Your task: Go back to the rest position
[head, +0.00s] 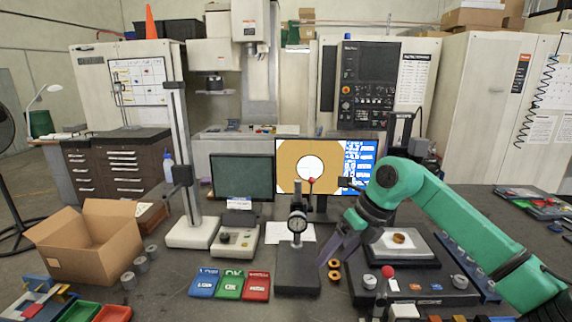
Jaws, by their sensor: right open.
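My right arm is green and comes in from the right. Its gripper (334,256) hangs over the bench just right of the dial gauge stand (297,272), with its purple-grey fingers pointing down and left. The jaws are open, and nothing shows between them. Two small orange-brown rings (334,275) lie on the bench right by the fingertips; contact cannot be told. Another brass-coloured ring (399,239) sits on the light plate (415,253) of the fixture at right, under my forearm. My left gripper is not in view.
Blue (204,283), green (230,285) and red (257,286) trays lie left of the gauge. An open cardboard box (80,255) and several grey cylinders stand farther left. A height stand (190,232) and monitors (350,165) are behind. A red-topped post (387,272) stands below my arm.

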